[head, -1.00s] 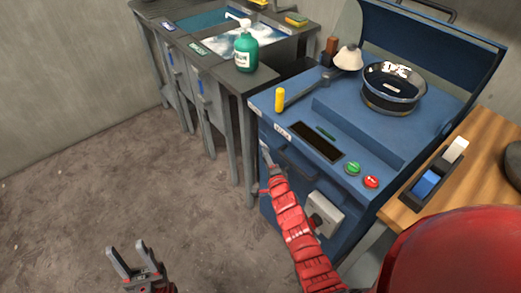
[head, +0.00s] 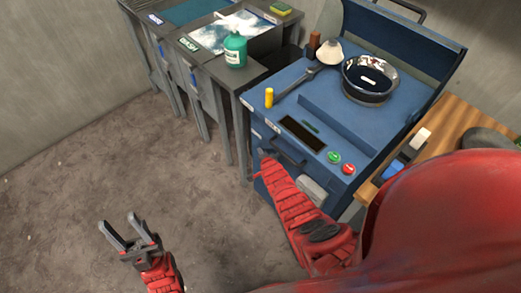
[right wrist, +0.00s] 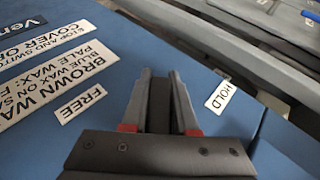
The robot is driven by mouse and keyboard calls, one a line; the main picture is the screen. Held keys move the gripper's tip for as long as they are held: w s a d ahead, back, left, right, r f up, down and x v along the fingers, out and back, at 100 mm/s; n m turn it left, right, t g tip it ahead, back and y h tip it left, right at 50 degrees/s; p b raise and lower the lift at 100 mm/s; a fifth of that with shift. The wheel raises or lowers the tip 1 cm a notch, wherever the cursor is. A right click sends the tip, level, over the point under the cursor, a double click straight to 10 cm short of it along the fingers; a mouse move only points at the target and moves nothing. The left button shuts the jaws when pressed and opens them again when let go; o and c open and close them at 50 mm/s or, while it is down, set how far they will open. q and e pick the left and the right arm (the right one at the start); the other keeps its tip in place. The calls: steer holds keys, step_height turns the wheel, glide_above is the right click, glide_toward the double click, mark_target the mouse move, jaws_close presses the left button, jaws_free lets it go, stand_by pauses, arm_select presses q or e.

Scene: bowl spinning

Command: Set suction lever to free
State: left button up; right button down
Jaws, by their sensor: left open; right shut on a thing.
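The FREE label (right wrist: 80,104) and the HOLD label (right wrist: 222,97) are on a blue panel in the right wrist view, to the left and right of my right gripper (right wrist: 160,78). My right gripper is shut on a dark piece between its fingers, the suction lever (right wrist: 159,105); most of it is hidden. In the head view, my right gripper (head: 266,156) is at the front left of the blue machine (head: 330,128), below its top, and the lever cannot be made out. My left gripper (head: 119,228) is open and empty above the floor.
On the machine are a yellow-handled lever (head: 269,97), a dark bowl (head: 368,80), and green (head: 334,157) and red (head: 348,169) buttons. A sink bench with a green bottle (head: 235,50) stands behind left. A wooden table (head: 450,119) is at right. The left floor is clear.

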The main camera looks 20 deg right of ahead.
steer(key=s+d+f+n+g+h+b, duration=0.2)
steer(key=s+g+b, duration=0.4)
steer(key=g+b, duration=0.3)
steer(key=shift+s+d+f+h, duration=0.35)
steer(key=shift+d+f+h, duration=0.05)
steer(key=shift+f, duration=0.2)
stand_by(0.3)
steer(key=c, duration=0.7)
jaws_free()
steer(key=shift+s+a+r, duration=0.1)
steer(key=shift+a, duration=0.05)
steer(key=p+v, duration=0.4)
steer(key=v, duration=1.3)
steer(key=shift+r, duration=0.15)
